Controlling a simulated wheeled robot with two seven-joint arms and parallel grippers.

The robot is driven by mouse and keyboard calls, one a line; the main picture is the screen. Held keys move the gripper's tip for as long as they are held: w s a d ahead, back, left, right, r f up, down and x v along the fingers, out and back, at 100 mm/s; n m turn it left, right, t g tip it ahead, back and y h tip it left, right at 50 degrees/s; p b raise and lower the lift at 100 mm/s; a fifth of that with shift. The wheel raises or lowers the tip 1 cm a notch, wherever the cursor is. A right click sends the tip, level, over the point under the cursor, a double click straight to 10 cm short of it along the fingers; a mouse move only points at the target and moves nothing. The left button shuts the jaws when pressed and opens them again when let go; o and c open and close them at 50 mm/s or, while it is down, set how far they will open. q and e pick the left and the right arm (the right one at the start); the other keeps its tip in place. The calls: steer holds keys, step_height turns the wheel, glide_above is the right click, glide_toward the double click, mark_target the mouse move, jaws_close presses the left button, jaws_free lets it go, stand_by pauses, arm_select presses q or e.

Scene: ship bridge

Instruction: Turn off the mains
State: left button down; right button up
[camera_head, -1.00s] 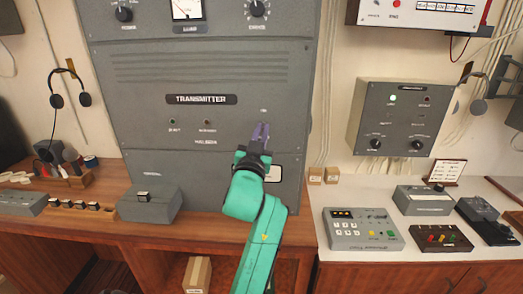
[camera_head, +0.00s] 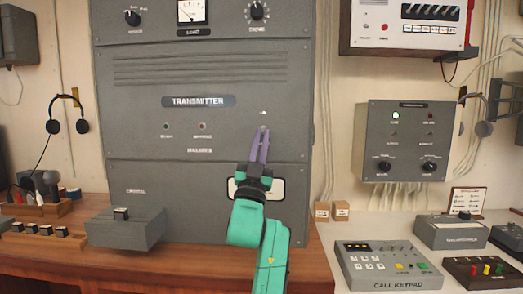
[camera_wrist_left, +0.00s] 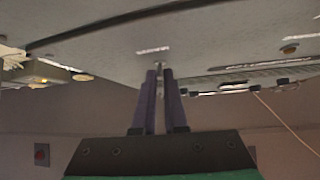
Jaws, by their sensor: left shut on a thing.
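The grey transmitter cabinet (camera_head: 140,105) stands upright in the middle of the head view. My left gripper (camera_head: 261,133) reaches its front panel at the right, just below a small white label too small to read. The purple fingers are shut on a small metal switch (camera_wrist_left: 159,66), which shows between the fingertips in the left wrist view; I take it for the mains switch. In the head view the fingers hide it. Two small lamps, a dark one (camera_head: 166,126) and a reddish one (camera_head: 202,126), sit left of the gripper. My right gripper is not in view.
A call keypad (camera_head: 389,267) stands on the white counter at right. A small grey box (camera_head: 128,230) stands on the wooden desk below the cabinet.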

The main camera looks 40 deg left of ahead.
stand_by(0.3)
arm_select(q)
steer(key=c, duration=1.1)
jaws_free()
steer(key=shift+o, duration=0.7)
steer(key=shift+w+a+f, duration=0.1)
steer(key=shift+w+a, duration=0.1)
steer(key=shift+s+d, duration=0.1)
steer(key=b+v, duration=0.5)
steer(key=v, duration=0.9)
steer(key=shift+f, duration=0.2)
